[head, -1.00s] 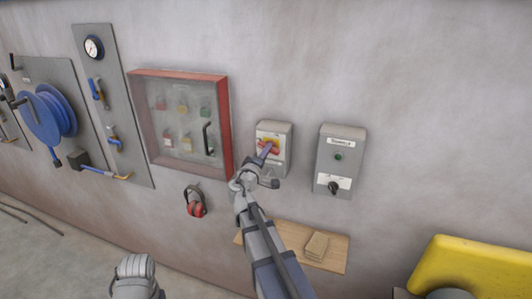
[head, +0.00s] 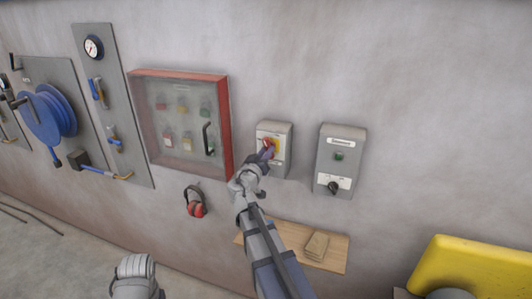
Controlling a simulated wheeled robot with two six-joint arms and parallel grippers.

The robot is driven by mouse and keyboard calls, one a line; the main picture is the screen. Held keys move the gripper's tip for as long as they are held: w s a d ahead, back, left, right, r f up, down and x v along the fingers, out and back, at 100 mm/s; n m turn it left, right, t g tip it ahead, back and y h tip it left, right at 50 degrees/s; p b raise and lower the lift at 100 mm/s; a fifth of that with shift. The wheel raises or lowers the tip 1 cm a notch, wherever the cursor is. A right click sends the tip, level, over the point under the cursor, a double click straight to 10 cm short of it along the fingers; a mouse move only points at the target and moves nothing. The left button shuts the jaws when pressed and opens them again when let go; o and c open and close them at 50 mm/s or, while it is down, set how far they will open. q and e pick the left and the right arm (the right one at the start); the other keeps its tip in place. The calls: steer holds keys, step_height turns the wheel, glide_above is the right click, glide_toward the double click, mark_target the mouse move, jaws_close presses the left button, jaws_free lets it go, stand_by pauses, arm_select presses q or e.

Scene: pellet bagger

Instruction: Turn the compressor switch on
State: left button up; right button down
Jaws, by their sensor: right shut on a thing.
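I cannot tell whether the lamp is lit. Part of my left arm shows at the bottom left; its gripper fingers do not show.
A red-framed cabinet (head: 229,125) with padlocks hangs left of the boxes. Red ear defenders (head: 195,202) hang below it. A wooden shelf (head: 290,240) holds a small block (head: 316,245). A yellow object (head: 470,270) stands at the lower right. A blue hose reel (head: 47,112) is far left.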

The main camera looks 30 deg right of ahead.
steer(key=shift+m, duration=2)
steer(key=c, duration=0.7)
jaws_free()
steer(key=v, duration=0.8)
